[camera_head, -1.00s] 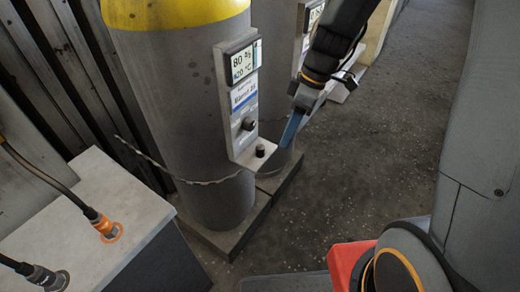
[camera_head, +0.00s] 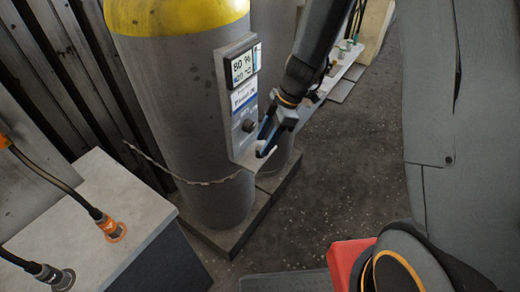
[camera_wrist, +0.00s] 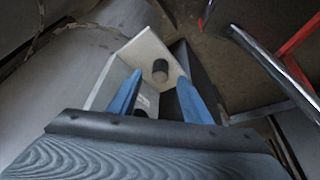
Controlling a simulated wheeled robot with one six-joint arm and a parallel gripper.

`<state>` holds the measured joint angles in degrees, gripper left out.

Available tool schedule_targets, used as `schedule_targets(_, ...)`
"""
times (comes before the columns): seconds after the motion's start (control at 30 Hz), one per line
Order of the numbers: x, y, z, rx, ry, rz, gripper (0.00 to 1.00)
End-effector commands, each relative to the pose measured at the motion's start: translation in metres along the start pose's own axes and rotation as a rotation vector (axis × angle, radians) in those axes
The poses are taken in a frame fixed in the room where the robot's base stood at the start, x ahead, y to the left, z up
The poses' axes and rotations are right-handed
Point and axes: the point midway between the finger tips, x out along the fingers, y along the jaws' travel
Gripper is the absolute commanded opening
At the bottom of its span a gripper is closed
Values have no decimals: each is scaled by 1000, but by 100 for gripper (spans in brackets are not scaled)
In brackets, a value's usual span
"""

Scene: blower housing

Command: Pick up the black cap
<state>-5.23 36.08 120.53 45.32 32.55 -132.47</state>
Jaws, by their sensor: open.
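The black cap (camera_wrist: 160,70) is a short dark cylinder on the pale ledge (camera_wrist: 150,50) at the foot of the cylinder's panel. In the wrist view my gripper (camera_wrist: 159,78) is open, with one blue finger to each side of the cap in the picture. The cap appears between the fingertips or just beyond them; I cannot tell how deep it sits or whether they touch it. In the head view my gripper (camera_head: 264,146) is at the ledge, and its fingers hide the cap.
The panel (camera_head: 243,95) with a display and a dark knob (camera_head: 249,125) stands close left of my gripper. It is on a large grey gas cylinder (camera_head: 185,110) with a yellow top. A chain (camera_head: 205,182) crosses the cylinder. A grey box (camera_head: 85,215) with cable connectors stands at left.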

Motion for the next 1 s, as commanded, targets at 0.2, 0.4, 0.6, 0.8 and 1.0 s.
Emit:
schedule_targets(0.2, 19, 0, 0, 1, 0, -1, 45)
schedule_targets(0.4, 20, 0, 0, 0, 0, 1, 45)
schedule_targets(0.6, 20, 0, 0, 1, 0, 1, 19)
schedule_targets(0.8, 20, 0, 0, 1, 0, 1, 1)
schedule_targets(1.0, 20, 0, 0, 1, 0, 1, 1)
